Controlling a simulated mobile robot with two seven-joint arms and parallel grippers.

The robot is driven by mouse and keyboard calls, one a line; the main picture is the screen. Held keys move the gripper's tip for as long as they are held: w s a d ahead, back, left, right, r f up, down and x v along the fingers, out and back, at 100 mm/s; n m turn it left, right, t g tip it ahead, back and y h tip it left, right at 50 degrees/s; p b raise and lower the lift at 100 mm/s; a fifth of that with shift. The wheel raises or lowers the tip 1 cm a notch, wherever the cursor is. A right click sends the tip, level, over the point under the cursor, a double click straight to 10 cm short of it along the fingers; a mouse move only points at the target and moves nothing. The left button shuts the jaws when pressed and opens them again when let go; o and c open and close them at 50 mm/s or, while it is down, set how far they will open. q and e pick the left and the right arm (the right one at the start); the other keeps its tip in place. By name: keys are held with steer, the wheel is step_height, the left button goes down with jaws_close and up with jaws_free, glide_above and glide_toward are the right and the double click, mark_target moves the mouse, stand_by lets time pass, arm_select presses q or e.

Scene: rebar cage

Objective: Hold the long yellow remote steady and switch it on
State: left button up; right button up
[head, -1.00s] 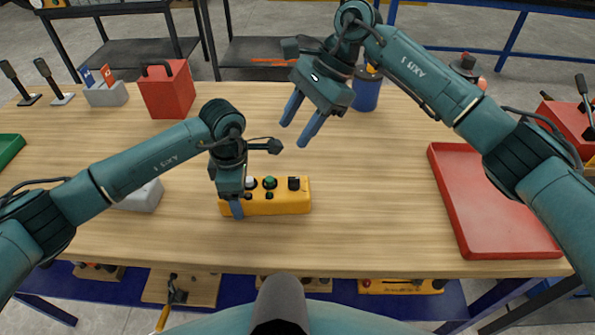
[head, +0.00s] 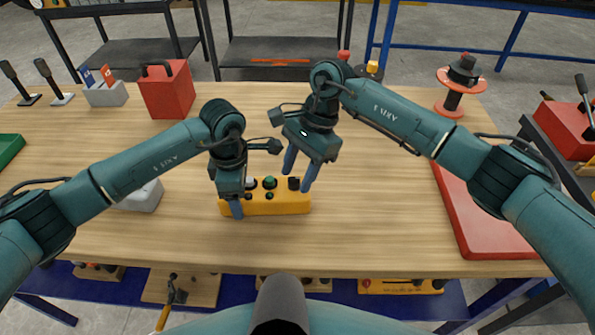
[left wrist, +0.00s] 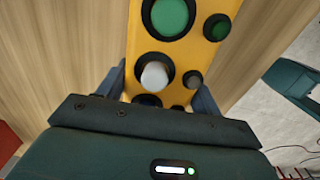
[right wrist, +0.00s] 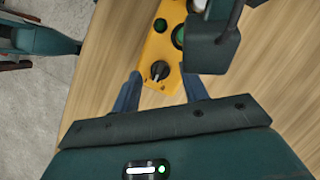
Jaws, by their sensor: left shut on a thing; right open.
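The long yellow remote (head: 275,206) lies on the wooden table in front of me, with green, white and black controls on its top. My left gripper (head: 236,205) is shut on its left end; in the left wrist view the fingers (left wrist: 160,85) sit on both sides of the remote (left wrist: 190,55) beside the white button (left wrist: 155,75). My right gripper (head: 298,172) is open above the remote's right end. In the right wrist view its fingers (right wrist: 160,95) stand either side of the black rotary knob (right wrist: 159,70) on the remote (right wrist: 157,45), with gaps visible.
A red tray (head: 480,215) lies at the right, partly behind my right arm. A red box (head: 167,90), a grey holder with small flags (head: 106,94) and a grey block (head: 142,197) are at the left. A red spool (head: 457,88) stands back right. The table's front middle is clear.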

steer(key=shift+a+f, duration=0.1)
steer(key=shift+f, duration=0.15)
steer(key=shift+c, duration=0.5)
jaws_close()
steer(key=shift+s+m+t+y, duration=0.2)
steer(key=shift+m+t, duration=0.3)
steer(key=shift+m, duration=0.9)
steer(key=shift+s+m+t+y, duration=0.15)
steer(key=shift+m+t, duration=0.35)
steer(key=shift+m, duration=0.9)
steer(key=shift+w, duration=0.1)
